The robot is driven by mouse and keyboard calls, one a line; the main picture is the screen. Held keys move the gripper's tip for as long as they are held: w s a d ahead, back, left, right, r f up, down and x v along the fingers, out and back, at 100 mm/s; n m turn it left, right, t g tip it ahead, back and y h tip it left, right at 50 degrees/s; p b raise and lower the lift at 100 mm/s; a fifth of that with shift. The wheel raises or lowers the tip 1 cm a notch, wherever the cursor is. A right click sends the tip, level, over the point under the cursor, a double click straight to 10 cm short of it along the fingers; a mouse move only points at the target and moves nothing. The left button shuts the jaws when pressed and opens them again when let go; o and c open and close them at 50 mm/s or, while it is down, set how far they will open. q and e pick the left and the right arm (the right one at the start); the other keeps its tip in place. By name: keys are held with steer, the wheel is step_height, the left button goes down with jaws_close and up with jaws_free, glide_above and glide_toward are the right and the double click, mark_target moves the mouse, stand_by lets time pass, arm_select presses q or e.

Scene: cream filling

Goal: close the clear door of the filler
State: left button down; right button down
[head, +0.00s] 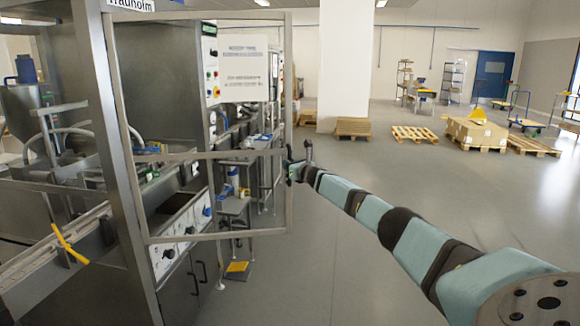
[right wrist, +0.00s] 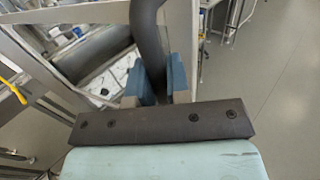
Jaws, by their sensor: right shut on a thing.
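The filler (head: 170,90) is a large steel machine on the left in the head view. Its clear door (head: 218,236), a metal frame with see-through panes and a white notice, stands swung open, reaching out to the right from the machine's front post. My right gripper (head: 296,171) is at the door's free edge. A dark door handle (head: 309,150) shows there. In the right wrist view the same dark, curved handle (right wrist: 148,40) passes between the blue fingers of my right gripper (right wrist: 160,82), which are shut on it. My left gripper is not in view.
A yellow lever (head: 68,245) sits on the rail at the machine's open front. Behind the door are a control panel with knobs (head: 176,240) and a small stand (head: 233,205). Pallets (head: 415,134) and a white pillar (head: 345,65) stand farther back.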

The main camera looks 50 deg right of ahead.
steer(key=c, duration=1.1)
jaws_free()
steer(key=b+v, duration=0.3)
steer(key=v, duration=1.1)
steer(key=shift+w, duration=0.15)
